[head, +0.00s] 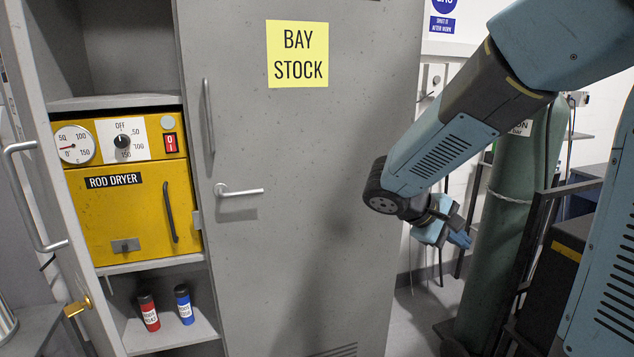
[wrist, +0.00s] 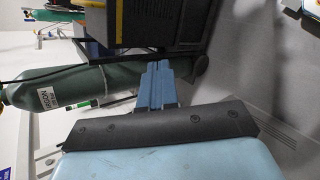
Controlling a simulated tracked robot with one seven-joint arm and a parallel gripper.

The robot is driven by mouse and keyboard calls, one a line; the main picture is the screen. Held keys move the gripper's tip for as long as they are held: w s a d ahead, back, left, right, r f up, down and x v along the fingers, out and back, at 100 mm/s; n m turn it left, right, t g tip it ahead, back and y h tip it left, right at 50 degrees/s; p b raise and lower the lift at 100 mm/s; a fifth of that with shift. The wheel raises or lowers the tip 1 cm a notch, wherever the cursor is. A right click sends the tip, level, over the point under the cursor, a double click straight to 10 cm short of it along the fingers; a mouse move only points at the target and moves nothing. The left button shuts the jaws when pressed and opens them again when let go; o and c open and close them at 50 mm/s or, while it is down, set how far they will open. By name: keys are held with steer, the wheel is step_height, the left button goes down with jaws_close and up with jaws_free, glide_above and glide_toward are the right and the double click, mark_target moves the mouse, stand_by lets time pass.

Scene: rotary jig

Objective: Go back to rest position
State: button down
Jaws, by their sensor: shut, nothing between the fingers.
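My gripper (head: 459,238) is at the end of my blue and black arm, to the right of the grey cabinet in the head view. It also shows in the wrist view (wrist: 157,66), where its blue fingers lie together, shut and empty. The fingers point toward the green gas cylinder (wrist: 75,85) and a dark cart behind it. They appear apart from both.
The grey cabinet door marked BAY STOCK (head: 300,160) stands left of my arm. An open compartment holds the yellow rod dryer (head: 125,220), with a red canister (head: 148,312) and a blue canister (head: 184,304) below. The green cylinder (head: 510,220) stands on the right, behind my arm.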

steer(key=s+a+r+m+t+y, duration=0.2)
steer(key=s+r+m+y, duration=0.1)
steer(key=s+y, duration=0.2)
steer(key=s+a+r+m+t+y, duration=0.2)
steer(key=s+a+r+m+y, duration=0.1)
steer(key=s, duration=0.6)
steer(key=shift+a+r+m+y, duration=0.35)
steer(key=shift+r+y, duration=0.45)
steer(key=shift+y, duration=0.4)
